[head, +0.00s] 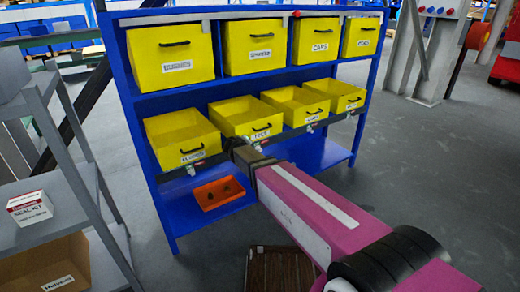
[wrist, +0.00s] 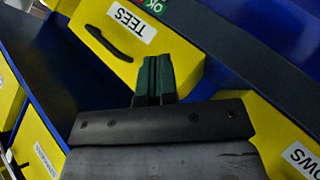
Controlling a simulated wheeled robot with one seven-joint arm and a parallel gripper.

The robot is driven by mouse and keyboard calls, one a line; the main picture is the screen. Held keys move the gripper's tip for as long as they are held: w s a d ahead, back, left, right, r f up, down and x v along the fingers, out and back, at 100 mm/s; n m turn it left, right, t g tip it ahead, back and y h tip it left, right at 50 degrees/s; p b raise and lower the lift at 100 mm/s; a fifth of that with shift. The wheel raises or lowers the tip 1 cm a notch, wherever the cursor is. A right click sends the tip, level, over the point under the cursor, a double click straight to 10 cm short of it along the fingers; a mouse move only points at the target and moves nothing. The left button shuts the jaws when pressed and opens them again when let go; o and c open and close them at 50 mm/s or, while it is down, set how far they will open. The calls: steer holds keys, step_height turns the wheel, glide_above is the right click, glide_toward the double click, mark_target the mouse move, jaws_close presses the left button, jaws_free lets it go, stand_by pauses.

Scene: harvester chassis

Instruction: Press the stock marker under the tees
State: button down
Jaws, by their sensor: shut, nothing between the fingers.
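The yellow tees bin (head: 240,112) sits in the lower row of the blue rack, and its TEES label shows upside down in the wrist view (wrist: 131,21). In that view a green marker reading OK (wrist: 156,5) sits on the dark rail beside the label, cut by the top edge. In the head view, the rail area under the tees is small and partly behind my arm. My gripper (head: 232,142) is in front of the rack, at the left part of the tees bin. Its dark fingers (wrist: 156,62) are shut and empty, short of the marker in the picture; contact cannot be told.
Another lower bin (head: 178,130) stands left of the tees; its label ends in OWS in the wrist view (wrist: 303,158). An orange tray (head: 218,192) with small dark parts lies on the bottom shelf. A grey shelf unit (head: 85,185) stands at left. Floor is open at right.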

mark_target(259, 149)
steer(key=shift+w, duration=0.1)
steer(key=x, duration=1)
steer(key=shift+w+f, duration=0.15)
steer(key=shift+w, duration=0.05)
steer(key=shift+w+d+f, duration=0.2)
steer(key=shift+d+f, duration=1)
steer(key=shift+d, duration=0.15)
steer(key=w+d, duration=0.1)
steer(key=d, duration=0.1)
steer(key=w+d, duration=0.2)
steer(key=shift+w+d, duration=0.1)
steer(key=shift+d, duration=0.25)
